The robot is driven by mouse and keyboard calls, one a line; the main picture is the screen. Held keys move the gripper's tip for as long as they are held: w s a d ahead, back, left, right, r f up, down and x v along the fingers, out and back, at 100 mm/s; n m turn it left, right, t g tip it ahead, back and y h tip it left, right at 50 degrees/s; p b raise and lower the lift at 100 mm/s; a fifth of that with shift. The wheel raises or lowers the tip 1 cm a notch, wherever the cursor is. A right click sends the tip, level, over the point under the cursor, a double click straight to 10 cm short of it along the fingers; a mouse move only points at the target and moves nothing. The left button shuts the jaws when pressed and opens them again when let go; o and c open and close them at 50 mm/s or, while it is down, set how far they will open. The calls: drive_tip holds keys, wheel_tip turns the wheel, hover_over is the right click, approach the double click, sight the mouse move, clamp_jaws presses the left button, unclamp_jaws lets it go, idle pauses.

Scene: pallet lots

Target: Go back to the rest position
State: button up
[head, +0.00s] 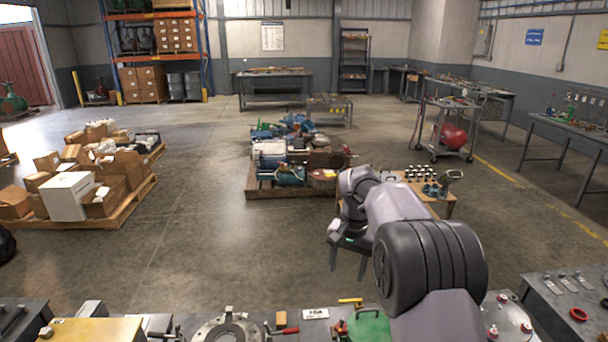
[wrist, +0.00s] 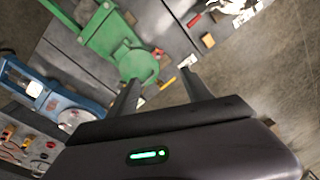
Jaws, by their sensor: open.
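My gripper (head: 348,262) hangs at the end of my arm in the head view, over the floor just beyond the near workbench, fingers pointing down. In the wrist view its two fingers (wrist: 160,90) are spread apart with nothing between them. Below it in that view is a green machine part (wrist: 137,62) with a round end, lying on the dark bench. The gripper is apart from it, though the exact height is hard to tell.
The near bench holds a flange (head: 226,328), a red-handled tool (head: 281,322) and a white label (head: 315,313). A pallet of boxes (head: 110,212) stands left, a pallet of machine parts (head: 262,193) in the middle. A red tank (head: 452,137) sits on a cart. Floor between is clear.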

drive_tip(key=s+a+r+t, duration=0.1)
drive_tip(key=s+r, duration=0.9)
drive_tip(key=r, duration=0.1)
drive_tip(key=s+a+r+t+y, duration=0.1)
drive_tip(key=s+r, duration=0.2)
drive_tip(key=s, duration=0.5)
drive_tip(key=s+a+r+t, duration=0.1)
drive_tip(key=s+r+t, duration=0.1)
drive_tip(key=s, duration=0.6)
drive_tip(key=s+f+n, duration=0.1)
drive_tip(key=s+f, duration=0.3)
drive_tip(key=s, duration=0.8)
drive_tip(key=w+r+n, duration=0.3)
drive_tip(key=w, duration=0.4)
drive_tip(key=n+g+h, duration=0.1)
drive_tip(key=n+g, duration=0.4)
drive_tip(key=n, duration=1.2)
hover_over(341, 318)
wheel_tip(341, 318, down, 22)
wheel_tip(341, 318, down, 19)
drive_tip(key=b, duration=0.6)
drive_tip(key=shift+f, duration=0.1)
